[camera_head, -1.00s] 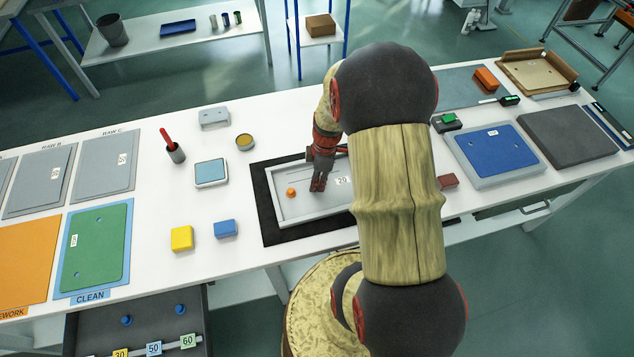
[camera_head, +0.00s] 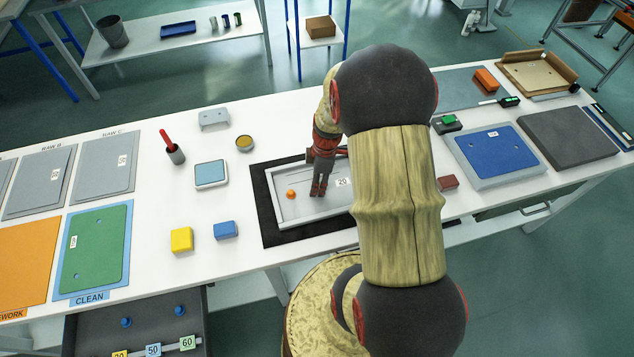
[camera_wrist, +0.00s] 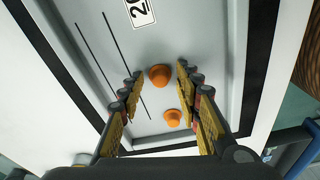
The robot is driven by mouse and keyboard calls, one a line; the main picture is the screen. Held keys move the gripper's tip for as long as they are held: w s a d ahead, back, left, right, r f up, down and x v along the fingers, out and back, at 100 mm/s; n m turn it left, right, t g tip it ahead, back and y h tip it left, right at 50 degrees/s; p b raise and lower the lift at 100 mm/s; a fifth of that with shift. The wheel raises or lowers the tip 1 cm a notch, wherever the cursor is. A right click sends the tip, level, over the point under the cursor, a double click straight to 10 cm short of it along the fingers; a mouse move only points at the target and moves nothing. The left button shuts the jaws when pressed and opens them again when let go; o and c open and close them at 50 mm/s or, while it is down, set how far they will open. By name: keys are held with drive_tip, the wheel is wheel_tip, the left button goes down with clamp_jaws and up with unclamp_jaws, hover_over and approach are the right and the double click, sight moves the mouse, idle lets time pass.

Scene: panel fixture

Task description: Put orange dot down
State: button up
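One orange dot (camera_wrist: 160,75) lies between my fingertips in the wrist view, on or just above the grey panel; exact contact cannot be told. A gap shows between it and each finger. My gripper (camera_wrist: 159,70) is open around it. In the head view my gripper (camera_head: 319,193) points down over the panel and hides this dot. A second orange dot (camera_wrist: 172,117) sits on the panel, and also shows in the head view (camera_head: 291,194), left of my gripper. The grey panel (camera_head: 300,213) bears a "20" label (camera_head: 342,182) and two dark slits (camera_wrist: 105,70).
The panel lies on a black mat (camera_head: 270,233). A yellow block (camera_head: 181,239) and a blue block (camera_head: 225,230) stand to its left. A round tin (camera_head: 244,142) and a blue-topped box (camera_head: 210,173) stand behind. A dark red block (camera_head: 447,183) is right of my arm.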

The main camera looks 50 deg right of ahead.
drive_tip(key=w+a+r+m+p, duration=0.1)
drive_tip(key=a+r+m+p, duration=0.2)
drive_tip(key=r, duration=1.7)
drive_tip(key=s+a+r+m+t, duration=0.2)
drive_tip(key=s+a+r+m, duration=0.1)
drive_tip(key=a+r, duration=0.5)
drive_tip(key=s+a+r+m+t+h, duration=0.1)
drive_tip(key=s+a+r+m+t, duration=0.1)
drive_tip(key=s+a+r, duration=0.3)
drive_tip(key=a+r+m, duration=0.1)
drive_tip(key=a+r, duration=0.2)
drive_tip(key=a, duration=0.4)
drive_tip(key=shift+s+r+t, duration=0.2)
drive_tip(key=shift+r+t, duration=0.1)
drive_tip(key=shift+t, duration=0.1)
drive_tip(key=shift+c, duration=0.5)
